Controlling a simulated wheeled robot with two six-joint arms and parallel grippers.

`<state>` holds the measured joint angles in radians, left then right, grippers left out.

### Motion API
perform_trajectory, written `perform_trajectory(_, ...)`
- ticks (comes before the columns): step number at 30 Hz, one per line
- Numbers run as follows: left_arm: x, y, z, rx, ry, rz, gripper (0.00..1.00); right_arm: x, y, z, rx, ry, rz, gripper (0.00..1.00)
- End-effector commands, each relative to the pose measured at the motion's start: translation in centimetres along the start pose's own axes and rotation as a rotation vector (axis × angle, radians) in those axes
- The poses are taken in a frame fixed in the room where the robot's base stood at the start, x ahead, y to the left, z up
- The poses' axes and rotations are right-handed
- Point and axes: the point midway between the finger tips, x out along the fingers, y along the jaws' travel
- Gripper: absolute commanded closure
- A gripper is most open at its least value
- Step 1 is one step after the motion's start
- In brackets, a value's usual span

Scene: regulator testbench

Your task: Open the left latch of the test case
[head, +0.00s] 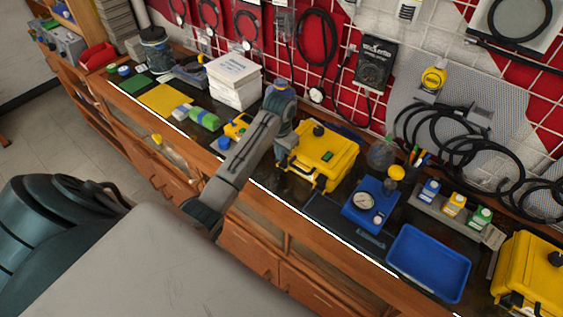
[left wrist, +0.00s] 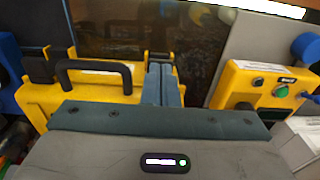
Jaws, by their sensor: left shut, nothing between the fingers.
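The yellow test case (head: 338,150) lies on the bench, lid closed, with a black handle on its front side. In the left wrist view the case (left wrist: 95,97) is seen from behind, its handle (left wrist: 95,68) between two dark latches. The latch on the right there, the case's left latch (left wrist: 158,57), is just beyond my fingertips. My left gripper (head: 282,160) is at the case's left end. In the left wrist view its fingers (left wrist: 161,82) are shut and empty, beside or against the latch; contact is unclear. My right gripper is out of view.
A yellow box with buttons (left wrist: 238,84) stands just beside my left gripper. A blue gauge unit (head: 362,213), a blue tray (head: 428,265) and another yellow case (head: 530,275) are to the right. White boxes (head: 233,80) stand behind left.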

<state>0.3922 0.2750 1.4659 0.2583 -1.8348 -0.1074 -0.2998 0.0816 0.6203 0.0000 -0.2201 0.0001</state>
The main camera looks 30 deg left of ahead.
Motion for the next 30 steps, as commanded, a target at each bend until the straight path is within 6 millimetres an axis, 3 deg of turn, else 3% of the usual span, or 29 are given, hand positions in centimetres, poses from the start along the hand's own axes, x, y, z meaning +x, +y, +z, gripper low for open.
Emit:
perform_trajectory(1, 2.2, 0.8, 1.2, 0.003, -0.039, 0.022, 1.0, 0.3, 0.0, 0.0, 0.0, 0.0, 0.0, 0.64)
perform_trajectory(30, 2.9, 0.7, 2.2, 0.0, -0.026, 0.021, 1.0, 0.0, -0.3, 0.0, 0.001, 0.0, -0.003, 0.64)
